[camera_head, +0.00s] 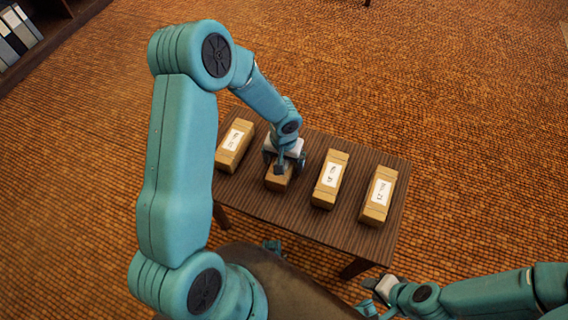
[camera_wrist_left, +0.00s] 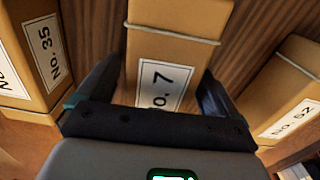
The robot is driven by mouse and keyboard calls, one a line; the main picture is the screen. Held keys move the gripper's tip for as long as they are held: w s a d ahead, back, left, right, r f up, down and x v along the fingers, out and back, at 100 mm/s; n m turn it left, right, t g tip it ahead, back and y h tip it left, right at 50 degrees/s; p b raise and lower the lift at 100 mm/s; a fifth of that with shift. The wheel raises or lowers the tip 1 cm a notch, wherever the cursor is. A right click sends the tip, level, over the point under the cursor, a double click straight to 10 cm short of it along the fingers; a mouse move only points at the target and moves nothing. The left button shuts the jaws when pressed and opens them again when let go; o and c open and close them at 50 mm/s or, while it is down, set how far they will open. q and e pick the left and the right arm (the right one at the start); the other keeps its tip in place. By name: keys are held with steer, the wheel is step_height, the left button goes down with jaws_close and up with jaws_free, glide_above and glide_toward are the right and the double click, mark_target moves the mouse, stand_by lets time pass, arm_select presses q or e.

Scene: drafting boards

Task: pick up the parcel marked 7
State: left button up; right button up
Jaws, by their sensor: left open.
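The parcel marked 7 (camera_wrist_left: 178,58) is a tan cardboard box with a string around it and a white label, partly covered by my gripper, reading "o. 7". In the head view this parcel (camera_head: 278,183) lies second from the left on the table, partly hidden under my left gripper (camera_head: 284,168). In the left wrist view the open fingers of the left gripper (camera_wrist_left: 160,70) stand on either side of the parcel, with gaps showing. My right gripper (camera_head: 375,294) is at the lower right, off the table; its jaws are too unclear to judge.
The parcels marked 52 (camera_head: 234,146), 35 (camera_head: 330,178) and 21 (camera_head: 378,195) share the dark wooden table (camera_head: 300,210). In the left wrist view, 35 (camera_wrist_left: 38,60) and 52 (camera_wrist_left: 285,92) flank the middle parcel. Binders (camera_head: 17,30) stand at upper left.

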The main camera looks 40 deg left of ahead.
arm_select(q)
steer(key=shift+w+f, duration=0.1)
steer(key=shift+f, duration=0.2)
steer(key=c, duration=1.4)
steer(key=shift+r, duration=0.1)
